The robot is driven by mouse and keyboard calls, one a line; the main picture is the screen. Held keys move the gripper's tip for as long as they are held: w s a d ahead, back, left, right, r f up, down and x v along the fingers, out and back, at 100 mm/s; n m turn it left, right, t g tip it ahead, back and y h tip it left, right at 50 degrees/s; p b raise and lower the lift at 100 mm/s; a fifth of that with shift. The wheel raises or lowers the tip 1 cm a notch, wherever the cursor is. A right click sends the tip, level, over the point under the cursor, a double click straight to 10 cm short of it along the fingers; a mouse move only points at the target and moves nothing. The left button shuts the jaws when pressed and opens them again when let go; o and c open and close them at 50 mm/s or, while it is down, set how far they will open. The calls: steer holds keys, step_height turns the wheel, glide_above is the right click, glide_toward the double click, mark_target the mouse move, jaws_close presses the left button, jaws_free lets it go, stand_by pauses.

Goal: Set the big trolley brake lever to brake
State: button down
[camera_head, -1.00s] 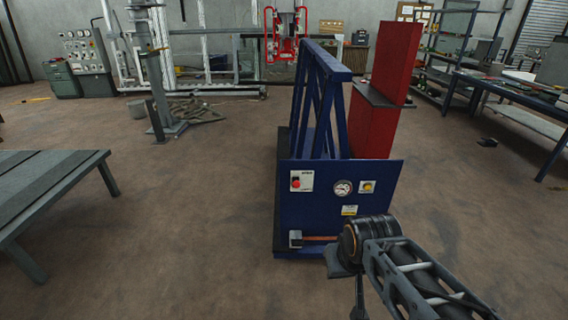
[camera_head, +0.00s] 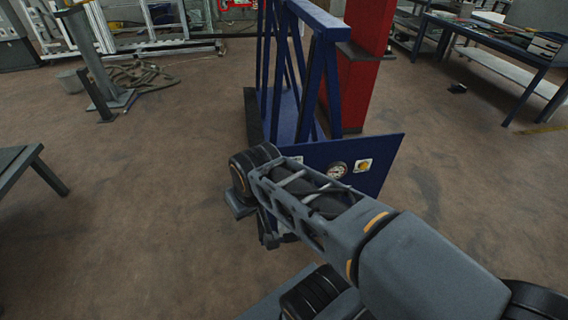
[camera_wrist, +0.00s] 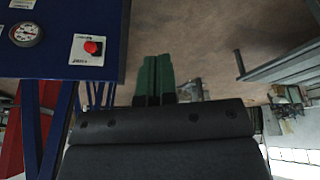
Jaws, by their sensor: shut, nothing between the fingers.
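The big blue trolley (camera_head: 392,153) stands in the middle of the head view, with an A-shaped frame and a red upright load on it. Its front panel carries a dial gauge (camera_head: 337,170) and a yellow button. The wrist view shows the panel (camera_wrist: 50,65) from close by, with the gauge (camera_wrist: 25,34) and a red button (camera_wrist: 94,47). My gripper (camera_head: 269,240) is in front of the panel's lower left side; its dark green fingers (camera_wrist: 155,75) are together and empty. The brake lever is hidden behind my arm in the head view and not visible in the wrist view.
A grey table (camera_head: 22,178) stands at the left and a blue workbench (camera_head: 505,50) at the right. A grey post on a base (camera_head: 98,75) stands at the back left. The brown floor between them and the trolley is mostly clear.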

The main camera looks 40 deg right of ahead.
steer(key=w+d+r+m+g+p, duration=0.1)
steer(key=w+d+r+m, duration=0.15)
steer(key=w+d, duration=0.9)
steer(key=w+d+f+m, duration=0.1)
steer(key=d+f, duration=0.1)
steer(key=d, duration=0.6)
steer(key=w+d+f+m+y+p, duration=0.1)
steer(key=w+d+f, duration=0.1)
steer(key=d, duration=0.6)
steer(key=shift+w+d+f+y, duration=0.15)
steer(key=shift+d+f+y, duration=0.15)
steer(key=shift+d+f, duration=0.15)
steer(key=shift+a+m, duration=0.1)
steer(key=shift+m, duration=0.15)
steer(key=s+a+p+x, duration=0.1)
steer(key=a+p+x, duration=0.1)
steer(key=x, duration=1.1)
steer(key=shift+s+a, duration=0.15)
steer(key=shift+s, duration=0.1)
